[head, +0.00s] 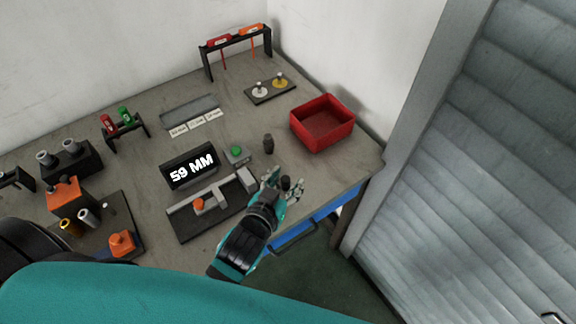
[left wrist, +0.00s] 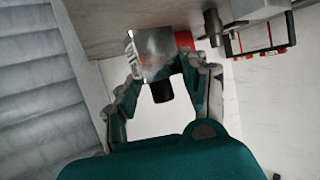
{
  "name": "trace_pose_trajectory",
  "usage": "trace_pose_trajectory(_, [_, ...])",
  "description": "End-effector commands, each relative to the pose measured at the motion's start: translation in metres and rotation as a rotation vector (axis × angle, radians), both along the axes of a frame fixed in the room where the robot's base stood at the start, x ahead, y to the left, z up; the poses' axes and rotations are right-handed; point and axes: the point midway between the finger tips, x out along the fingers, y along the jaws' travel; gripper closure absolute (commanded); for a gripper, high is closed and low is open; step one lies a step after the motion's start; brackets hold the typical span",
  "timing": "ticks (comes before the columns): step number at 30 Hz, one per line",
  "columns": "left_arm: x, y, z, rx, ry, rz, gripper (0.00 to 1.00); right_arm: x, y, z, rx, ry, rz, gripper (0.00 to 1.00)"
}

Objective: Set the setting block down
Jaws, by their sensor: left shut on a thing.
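My left gripper (head: 281,186) is shut on the setting block near the front right edge of the bench. In the left wrist view the setting block (left wrist: 150,56) is a shiny metal block with a dark round knob, between the two fingers of the gripper (left wrist: 165,78). In the head view the fingers hide most of it, and only a dark knob (head: 286,183) shows. I cannot tell whether the block touches the bench (head: 345,177). My right gripper is not in view.
A gauge with a "59 MM" display (head: 192,168) stands left of the gripper, with a green button box (head: 237,154) beside it. A small dark cylinder (head: 268,143) and a red bin (head: 322,143) are behind. Bare bench lies between the gripper and the bin.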

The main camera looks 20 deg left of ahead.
Motion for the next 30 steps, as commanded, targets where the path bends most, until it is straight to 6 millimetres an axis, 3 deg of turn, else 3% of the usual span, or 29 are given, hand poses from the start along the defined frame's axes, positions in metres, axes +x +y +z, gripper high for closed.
trace_pose_trajectory(3, [-0.034,-0.007,0.0,-0.005,0.001,0.002,1.0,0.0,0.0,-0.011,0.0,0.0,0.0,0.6])
trace_pose_trajectory(7, [-0.058,-0.012,0.004,-0.004,0.0,0.002,1.0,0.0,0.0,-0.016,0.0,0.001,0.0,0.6])
trace_pose_trajectory(12, [-0.076,-0.016,0.007,-0.002,-0.002,0.002,1.0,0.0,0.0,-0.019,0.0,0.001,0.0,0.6])
trace_pose_trajectory(17, [-0.082,-0.018,0.009,0.0,-0.005,0.0,1.0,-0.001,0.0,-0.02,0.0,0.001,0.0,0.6])
trace_pose_trajectory(23, [-0.069,-0.01,0.017,0.003,-0.012,0.011,1.0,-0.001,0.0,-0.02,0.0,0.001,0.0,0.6])
trace_pose_trajectory(30, [-0.012,0.029,0.06,0.004,-0.02,0.057,1.0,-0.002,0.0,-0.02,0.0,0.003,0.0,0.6])
